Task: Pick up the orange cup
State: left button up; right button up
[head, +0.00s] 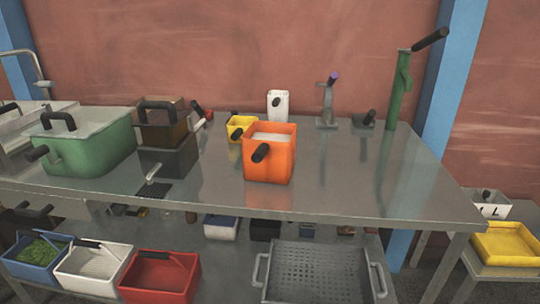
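The orange cup (282,163) is a square-sided container with a black handle on its front left. It stands upright on the metal table (340,185), near the middle of the front part. A pale, whitish fill shows inside its top. Neither of my grippers shows in the head view, and nothing touches the cup from the front.
A small yellow container (243,124) and a white container (279,103) stand behind the cup. A dark box (168,160) and a green bin (88,145) stand to the left. A green lever press (396,95) is at the back right. The tabletop right of the cup is clear.

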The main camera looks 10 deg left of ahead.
aim_at(268, 147)
jog(key=u, duration=2.2)
jog(key=i, duration=1.8)
jog(key=z, duration=2.85)
